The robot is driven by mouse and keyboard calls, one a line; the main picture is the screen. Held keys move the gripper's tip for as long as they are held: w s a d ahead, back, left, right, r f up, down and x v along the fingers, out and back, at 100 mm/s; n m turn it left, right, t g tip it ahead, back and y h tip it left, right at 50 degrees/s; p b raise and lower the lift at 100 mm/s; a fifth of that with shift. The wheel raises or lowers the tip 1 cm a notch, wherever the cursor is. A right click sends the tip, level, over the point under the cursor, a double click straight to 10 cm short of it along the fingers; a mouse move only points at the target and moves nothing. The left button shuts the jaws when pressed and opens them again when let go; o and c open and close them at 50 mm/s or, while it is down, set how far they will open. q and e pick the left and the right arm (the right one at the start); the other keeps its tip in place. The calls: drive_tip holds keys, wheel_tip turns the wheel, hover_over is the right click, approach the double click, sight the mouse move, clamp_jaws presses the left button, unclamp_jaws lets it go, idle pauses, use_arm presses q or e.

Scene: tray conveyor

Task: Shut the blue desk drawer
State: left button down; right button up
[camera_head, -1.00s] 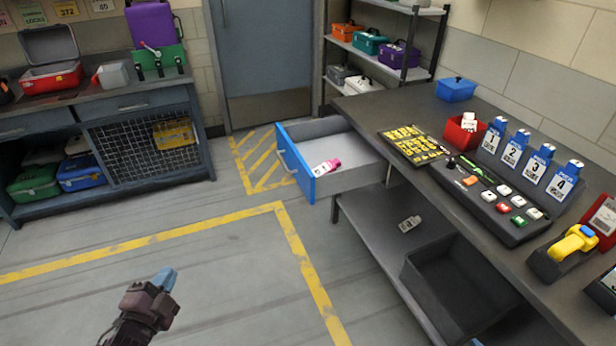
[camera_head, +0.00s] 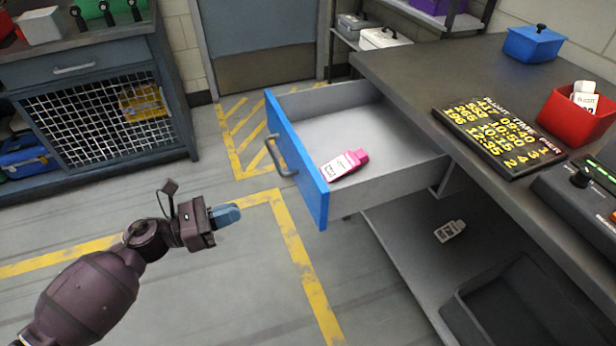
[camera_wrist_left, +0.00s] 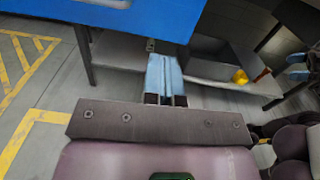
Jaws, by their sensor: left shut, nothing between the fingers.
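The desk drawer with a blue front (camera_head: 297,158) and a grey handle (camera_head: 281,157) stands pulled far out of the desk (camera_head: 405,60). A pink and white bottle (camera_head: 344,165) lies inside it near the front. My left gripper (camera_head: 228,215) is shut and empty, apart from the drawer, to the left of and a little below the handle in the head view. In the left wrist view the blue fingertips (camera_wrist_left: 164,75) are together, and the blue drawer front (camera_wrist_left: 130,18) spans the top.
On the desk are a timetable board (camera_head: 498,135), a red bin (camera_head: 578,118) and a blue box (camera_head: 533,43). A lower shelf (camera_head: 400,240) holds a small tagged item (camera_head: 450,231) and a dark tray (camera_head: 510,305). The floor left of the drawer is clear.

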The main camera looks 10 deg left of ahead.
use_arm(q)
approach(307, 190)
drive_tip(key=shift+m, duration=0.4)
drive_tip(key=x, duration=0.7)
drive_tip(key=shift+w+d+f+b, duration=0.15)
drive_tip(key=shift+w+b, duration=0.1)
drive_tip(key=shift+b, duration=0.15)
